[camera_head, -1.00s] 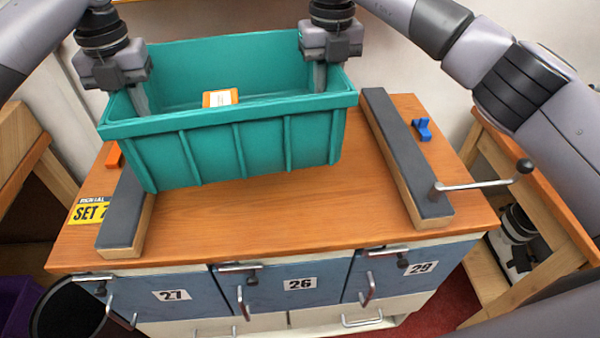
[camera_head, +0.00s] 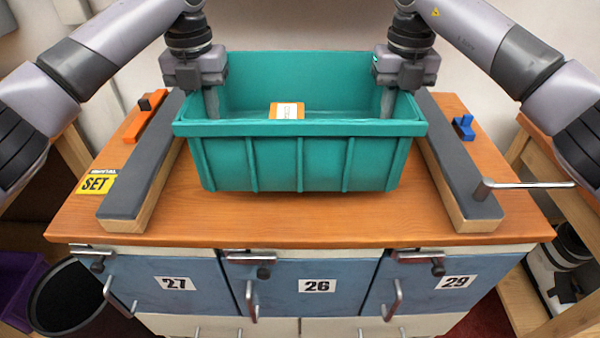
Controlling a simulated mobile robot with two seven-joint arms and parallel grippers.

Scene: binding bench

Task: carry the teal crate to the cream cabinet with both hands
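The teal crate (camera_head: 300,165) is upright and level in the head view, over the wooden top of the cream cabinet (camera_head: 270,325) and between two dark pads. I cannot tell whether its base touches the top or hangs just above it. My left gripper (camera_head: 208,98) is shut on the crate's left wall, with one finger showing inside. My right gripper (camera_head: 393,98) is shut on the right wall in the same way. The outer fingers are hidden. An orange and white label or box (camera_head: 287,111) shows at the crate's rim.
The left pad (camera_head: 135,180) and right pad (camera_head: 465,180) flank the crate. An orange clamp (camera_head: 147,117), a blue clamp (camera_head: 464,127) and a yellow sign (camera_head: 97,183) are on the top. A crank handle (camera_head: 520,184) juts out right. A black bin (camera_head: 68,300) stands lower left.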

